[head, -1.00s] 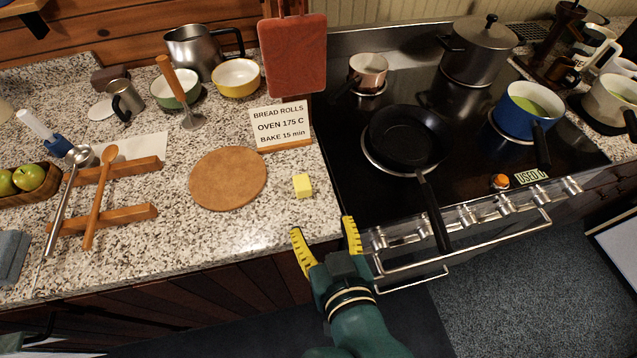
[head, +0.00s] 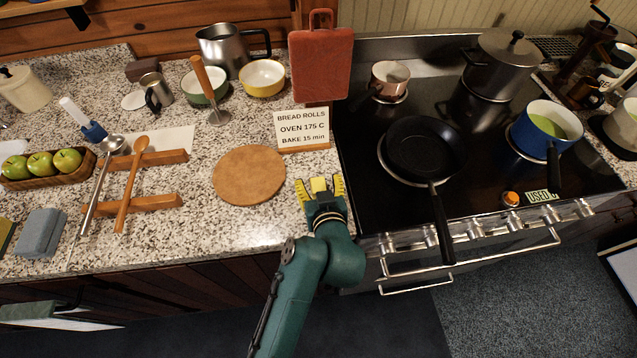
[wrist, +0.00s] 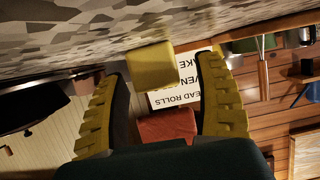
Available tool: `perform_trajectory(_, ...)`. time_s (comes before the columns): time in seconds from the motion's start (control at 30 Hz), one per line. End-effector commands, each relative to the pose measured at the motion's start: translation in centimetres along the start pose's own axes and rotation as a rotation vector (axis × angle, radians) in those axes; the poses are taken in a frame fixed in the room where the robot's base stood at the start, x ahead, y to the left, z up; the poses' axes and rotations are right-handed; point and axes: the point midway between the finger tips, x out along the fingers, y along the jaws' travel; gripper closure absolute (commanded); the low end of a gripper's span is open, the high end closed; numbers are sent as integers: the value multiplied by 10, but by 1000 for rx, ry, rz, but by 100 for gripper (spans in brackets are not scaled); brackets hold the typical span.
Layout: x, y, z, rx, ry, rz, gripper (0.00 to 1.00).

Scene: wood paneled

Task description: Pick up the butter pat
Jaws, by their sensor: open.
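The yellow butter pat (head: 318,184) sits on the granite counter (head: 240,222), right of the round cork mat (head: 249,175) and near the stove's left edge. My gripper (head: 320,187) is open, with its yellow fingers on either side of the butter pat in the head view. In the wrist view the butter pat (wrist: 153,67) lies just ahead of the gap between the fingertips (wrist: 157,72). It looks apart from both fingers. The lower part of the butter pat is hidden by my gripper in the head view.
A recipe sign (head: 302,130) stands behind the butter pat, with a red board (head: 320,65) farther back. A black frying pan (head: 423,148) is on the stove to the right, its handle pointing toward the front. The counter in front of the mat is clear.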

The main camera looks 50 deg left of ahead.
Motion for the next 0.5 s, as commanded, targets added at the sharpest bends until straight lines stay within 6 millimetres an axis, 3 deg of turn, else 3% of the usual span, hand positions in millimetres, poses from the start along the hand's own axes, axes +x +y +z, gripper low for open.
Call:
perform_trajectory(0.2, 0, 0, 1, 0, 0, 0, 34)
perform_trajectory(0.5, 0, 0, 1, 1, 0, 0, 91)
